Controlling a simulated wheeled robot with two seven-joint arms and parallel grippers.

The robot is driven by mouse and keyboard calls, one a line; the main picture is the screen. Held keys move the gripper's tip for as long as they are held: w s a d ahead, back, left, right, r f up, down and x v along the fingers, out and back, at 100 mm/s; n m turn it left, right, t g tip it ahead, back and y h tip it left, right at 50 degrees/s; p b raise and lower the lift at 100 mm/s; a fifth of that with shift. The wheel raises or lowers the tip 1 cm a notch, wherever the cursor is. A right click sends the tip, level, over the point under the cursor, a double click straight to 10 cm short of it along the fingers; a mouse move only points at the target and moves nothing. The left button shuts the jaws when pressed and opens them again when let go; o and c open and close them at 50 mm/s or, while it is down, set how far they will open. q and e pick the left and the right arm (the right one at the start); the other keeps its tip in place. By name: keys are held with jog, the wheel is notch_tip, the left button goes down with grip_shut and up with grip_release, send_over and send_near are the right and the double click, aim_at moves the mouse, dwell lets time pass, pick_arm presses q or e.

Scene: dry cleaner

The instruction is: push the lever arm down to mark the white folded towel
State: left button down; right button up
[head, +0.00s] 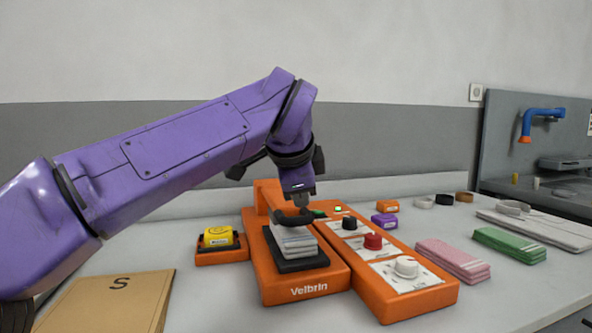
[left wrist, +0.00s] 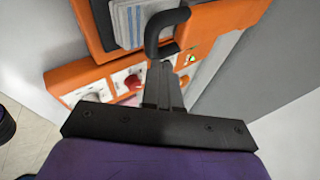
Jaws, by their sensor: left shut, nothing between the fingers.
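The white folded towel (head: 293,240) lies as a stack on the black pad of the orange Velbrin press (head: 305,289). Part of it shows in the left wrist view (left wrist: 128,16). The black hooked lever handle (head: 291,218) is just above the towel's far end; whether the head touches the towel is hidden. It shows clearly in the left wrist view (left wrist: 166,30). My left gripper (head: 311,205) points down at the press. In the left wrist view its fingers (left wrist: 160,68) are together and empty, with tips close to the handle's end; contact cannot be told. My right gripper is out of view.
Beside the pad, a control panel carries black, red and white knobs (head: 405,267) and a green light (head: 338,209). A yellow block (head: 218,237) sits in an orange holder at left. Pink towels (head: 452,260) and green towels (head: 510,245) lie right; cardboard (head: 115,303) front left.

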pick_arm(q)
jog(key=v, duration=1)
jog(key=shift+r+p, duration=0.35)
jog(key=shift+p, duration=0.05)
jog(key=shift+a, duration=0.1)
